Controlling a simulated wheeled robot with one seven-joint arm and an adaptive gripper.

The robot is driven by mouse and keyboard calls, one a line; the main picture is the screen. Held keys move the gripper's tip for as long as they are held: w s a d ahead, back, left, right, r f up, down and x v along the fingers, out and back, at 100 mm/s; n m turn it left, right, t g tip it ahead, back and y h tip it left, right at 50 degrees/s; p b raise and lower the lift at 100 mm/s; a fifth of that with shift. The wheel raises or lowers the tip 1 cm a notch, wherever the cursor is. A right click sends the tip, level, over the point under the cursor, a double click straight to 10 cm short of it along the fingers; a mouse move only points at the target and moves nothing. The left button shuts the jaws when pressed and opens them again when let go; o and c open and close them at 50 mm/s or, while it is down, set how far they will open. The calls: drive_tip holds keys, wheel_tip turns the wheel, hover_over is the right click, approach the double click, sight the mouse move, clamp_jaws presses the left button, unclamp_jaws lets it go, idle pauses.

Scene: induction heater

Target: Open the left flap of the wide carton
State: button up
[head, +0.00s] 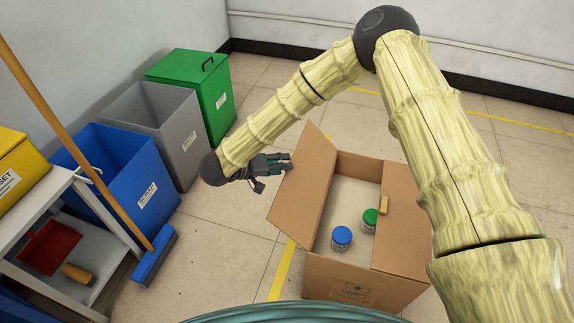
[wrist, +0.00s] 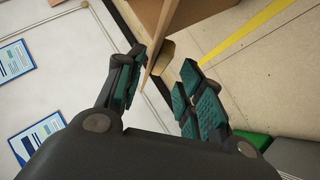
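The wide carton (head: 350,285) stands open-topped on the floor in the head view. Its left flap (head: 303,185) is raised and leans outward to the left. My gripper (head: 284,161) is at the upper left edge of this flap, on its outer side. In the wrist view, my gripper (wrist: 162,62) has its two teal-padded fingers apart. The flap, nearly edge-on (wrist: 153,62), reaches between them with a tan tab (wrist: 165,52). I cannot tell whether either finger touches it. Inside the carton are a blue-lidded jar (head: 341,238) and a green-lidded jar (head: 370,219).
The carton's right flap (head: 404,235) bears a tan tab (head: 384,204). Blue (head: 125,175), grey (head: 165,125) and green (head: 195,90) bins line the left wall. A broom (head: 153,256) leans by a shelf cart (head: 30,235). Floor between bins and carton is clear.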

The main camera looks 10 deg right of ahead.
sight(306, 178)
drive_tip(key=shift+x, duration=1.95)
clamp_jaws()
